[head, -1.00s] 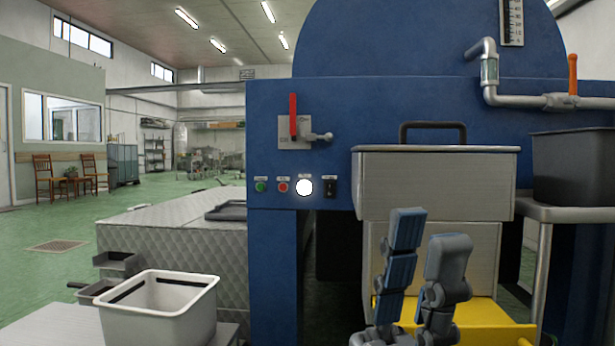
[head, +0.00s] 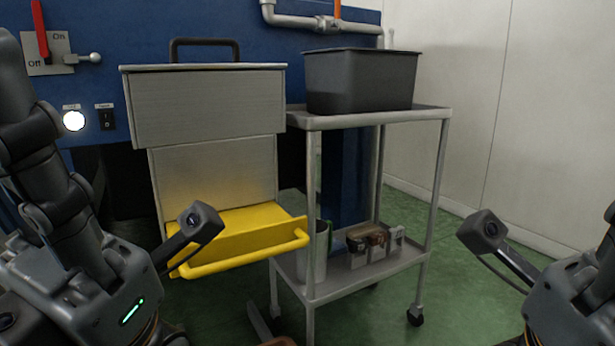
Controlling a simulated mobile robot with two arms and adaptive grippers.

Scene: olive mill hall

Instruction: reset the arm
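My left gripper (head: 45,160) is at the left edge of the head view, close to the camera, with dark jointed parts pointing up. Only part of it shows, so its opening cannot be judged. My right gripper (head: 580,295) is at the lower right edge, mostly cut off, and its fingertips are out of frame. A small black camera on a bracket sticks out from each wrist. I see nothing held in either visible part. My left arm is in front of the blue machine (head: 100,170); my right arm is in front of the pale wall and green floor.
A metal hopper (head: 208,105) with a black handle stands above a yellow tray (head: 245,240). Right of it is a wheeled metal cart (head: 383,121) with a dark bin (head: 362,82) on top and small containers (head: 370,240) below. Green floor (head: 450,300) lies open between cart and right arm.

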